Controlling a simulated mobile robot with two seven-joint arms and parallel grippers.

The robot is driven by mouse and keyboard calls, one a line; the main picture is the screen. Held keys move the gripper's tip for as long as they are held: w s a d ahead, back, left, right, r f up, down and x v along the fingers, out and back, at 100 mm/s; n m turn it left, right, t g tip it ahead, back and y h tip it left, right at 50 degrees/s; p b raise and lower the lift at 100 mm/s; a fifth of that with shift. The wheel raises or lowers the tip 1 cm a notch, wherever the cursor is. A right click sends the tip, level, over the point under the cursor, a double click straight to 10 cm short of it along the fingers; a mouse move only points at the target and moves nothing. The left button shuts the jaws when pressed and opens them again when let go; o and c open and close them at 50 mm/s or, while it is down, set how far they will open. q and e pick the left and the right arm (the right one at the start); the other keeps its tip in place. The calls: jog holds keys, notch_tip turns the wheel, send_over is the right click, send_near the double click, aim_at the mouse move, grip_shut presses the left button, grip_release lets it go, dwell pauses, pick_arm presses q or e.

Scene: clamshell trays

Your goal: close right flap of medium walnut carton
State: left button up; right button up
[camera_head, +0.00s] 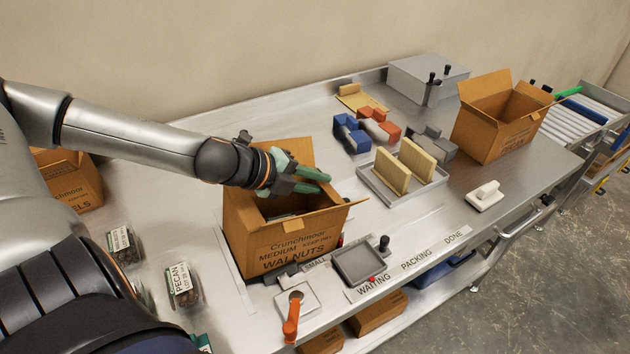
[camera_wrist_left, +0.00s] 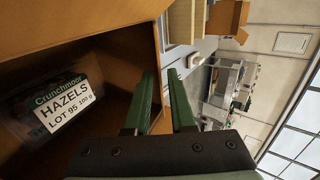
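The medium walnut carton (camera_head: 240,225) stands upright on the bench, marked "MEDIUM WALNUTS". Its top is open and a back flap (camera_head: 298,150) stands up. A right flap (camera_head: 340,207) juts outward at the right rim, partly hidden by my gripper. My left gripper (camera_head: 318,181) is over the carton's opening, pointing toward its right side. In the left wrist view its green fingers (camera_wrist_left: 166,92) are apart, close to the carton's wall edge; I cannot tell whether they touch it. A clamshell labelled "HAZELS" (camera_wrist_left: 62,104) lies inside the carton. My right gripper is not in view.
A grey tray (camera_head: 379,190) with tan slabs and another open carton (camera_head: 480,137) stand to the right. A pecan clamshell (camera_head: 184,286) is at left.

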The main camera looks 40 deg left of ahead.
pick_arm(q)
jog(key=shift+o, duration=0.6)
jog(key=shift+r, duration=0.15)
jog(key=p+v, duration=0.1)
jog(key=v, duration=1.1)
jog(key=shift+s, duration=0.25)
jog(key=shift+a, duration=0.1)
